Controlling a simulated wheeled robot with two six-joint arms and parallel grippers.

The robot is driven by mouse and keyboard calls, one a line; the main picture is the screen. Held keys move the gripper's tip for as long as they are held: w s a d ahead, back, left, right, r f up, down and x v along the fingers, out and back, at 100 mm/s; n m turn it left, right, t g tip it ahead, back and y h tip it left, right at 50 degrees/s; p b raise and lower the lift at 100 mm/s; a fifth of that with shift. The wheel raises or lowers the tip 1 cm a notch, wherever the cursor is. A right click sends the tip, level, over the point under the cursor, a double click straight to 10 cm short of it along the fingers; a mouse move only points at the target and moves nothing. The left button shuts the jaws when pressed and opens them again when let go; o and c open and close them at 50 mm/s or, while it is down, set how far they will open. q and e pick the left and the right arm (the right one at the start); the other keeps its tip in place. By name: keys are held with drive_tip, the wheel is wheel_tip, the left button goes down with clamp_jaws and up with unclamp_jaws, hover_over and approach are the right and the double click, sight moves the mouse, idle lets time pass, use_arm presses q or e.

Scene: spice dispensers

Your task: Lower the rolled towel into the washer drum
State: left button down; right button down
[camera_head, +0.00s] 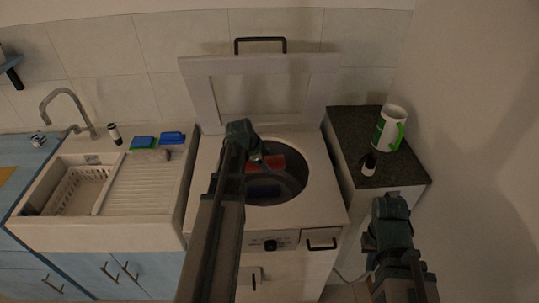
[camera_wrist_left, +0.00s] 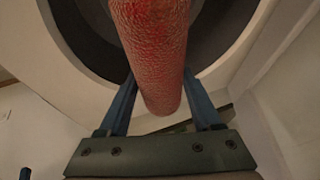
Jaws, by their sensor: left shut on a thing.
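The red rolled towel (camera_head: 272,163) is in my left gripper (camera_head: 262,153), over the round opening of the washer drum (camera_head: 290,190) in the head view. In the left wrist view the towel (camera_wrist_left: 150,45) runs between the two blue fingers of my left gripper (camera_wrist_left: 159,80), which is shut on it. The dark drum opening lies behind it; how deep the towel reaches is unclear. The washer (camera_head: 222,180) has its lid (camera_head: 195,85) raised at the back. My right gripper (camera_head: 377,243) is right of the washer's front; its finger opening cannot be made out.
A sink (camera_head: 75,225) with a drainboard, sponges (camera_head: 172,138) and a tap (camera_head: 65,92) stands left.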

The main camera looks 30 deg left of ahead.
use_arm(q)
drive_tip(key=shift+w+a+r+m, duration=0.1)
drive_tip(key=shift+w+r+m, duration=0.2)
drive_tip(key=shift+w+m, duration=0.15)
drive_tip(key=shift+f, duration=0.15)
wheel_tip(320, 180, down, 23)
drive_tip(key=b, duration=2.3)
unclamp_jaws()
drive_tip(key=shift+s+r, duration=0.1)
drive_tip(key=shift+r, duration=0.1)
